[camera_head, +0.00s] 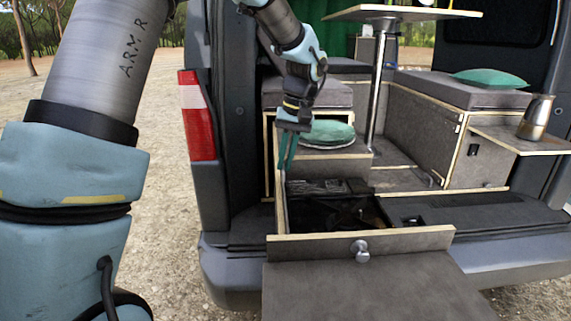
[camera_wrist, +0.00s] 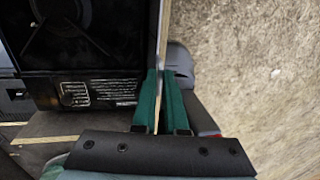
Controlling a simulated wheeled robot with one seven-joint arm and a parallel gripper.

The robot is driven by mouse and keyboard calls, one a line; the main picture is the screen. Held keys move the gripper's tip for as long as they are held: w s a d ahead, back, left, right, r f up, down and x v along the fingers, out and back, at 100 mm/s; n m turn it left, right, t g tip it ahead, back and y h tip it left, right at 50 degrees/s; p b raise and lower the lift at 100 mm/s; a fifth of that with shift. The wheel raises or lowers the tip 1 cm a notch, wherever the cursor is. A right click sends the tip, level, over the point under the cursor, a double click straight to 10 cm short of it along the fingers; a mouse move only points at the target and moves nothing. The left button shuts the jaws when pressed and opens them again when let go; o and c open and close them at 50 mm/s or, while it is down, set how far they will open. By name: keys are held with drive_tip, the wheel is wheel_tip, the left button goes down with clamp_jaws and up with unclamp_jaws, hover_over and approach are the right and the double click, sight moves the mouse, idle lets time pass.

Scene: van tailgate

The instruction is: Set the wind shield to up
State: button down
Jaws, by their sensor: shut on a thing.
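A thin panel with a pale wood edge (camera_head: 281,205) runs along the left side of the open drawer. It appears to be the wind shield, but I cannot tell its angle clearly. My gripper (camera_head: 287,165) points down at this panel's far end. In the wrist view, the teal fingers of my gripper (camera_wrist: 162,75) stand on either side of the pale panel edge (camera_wrist: 163,30), shut on it. The black stove (camera_head: 340,212) lies in the drawer beside the panel. The wrist view shows its burner and a label, partly cut off.
The drawer front (camera_head: 400,240) with its round knob faces me. A table on a metal post (camera_head: 376,90) stands behind, and a metal jug (camera_head: 536,118) is at the right. Open gravel lies left of the van.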

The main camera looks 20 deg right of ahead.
wheel_tip(320, 180, up, 10)
drive_tip(key=p, duration=0.4)
drive_tip(key=c, duration=1.6)
unclamp_jaws()
drive_tip(key=c, duration=1)
unclamp_jaws()
drive_tip(key=shift+f, duration=0.1)
drive_tip(key=shift+o, duration=0.2)
wheel_tip(320, 180, up, 11)
drive_tip(key=d+b, duration=0.2)
drive_tip(key=shift+s+f, duration=0.2)
drive_tip(key=shift+s, duration=0.1)
